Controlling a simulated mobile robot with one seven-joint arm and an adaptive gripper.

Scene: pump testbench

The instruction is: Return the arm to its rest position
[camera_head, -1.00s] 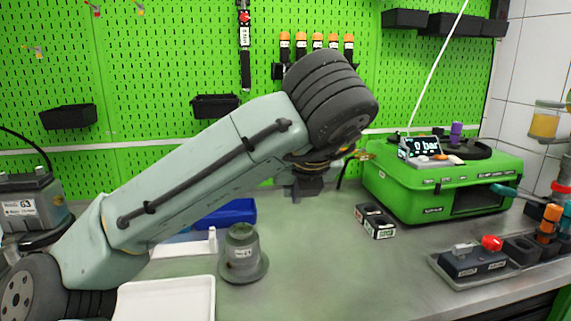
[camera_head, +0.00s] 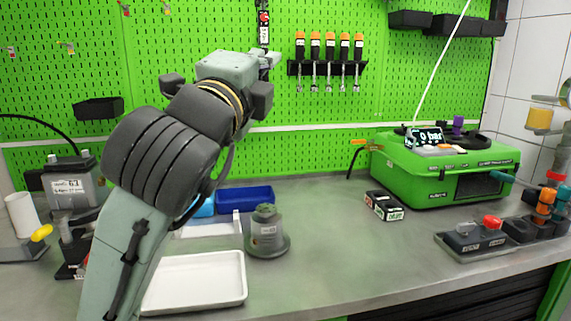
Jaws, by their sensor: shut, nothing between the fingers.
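My arm rises from the lower left, with its dark ribbed joint in front of the left part of the bench. My gripper (camera_head: 267,60) is high at the upper middle left, in front of the green pegboard. It points away to the right, is shut and holds nothing visible. The fingertips are small and partly hidden by the wrist. It is well above the bench and apart from the things on it.
A grey-green pump part (camera_head: 266,235) stands beside a white tray (camera_head: 203,278) and a blue bin (camera_head: 246,198). The green tester (camera_head: 440,175), a black holder (camera_head: 384,205) and a red-button box (camera_head: 474,238) are at right. The bench middle (camera_head: 325,235) is clear.

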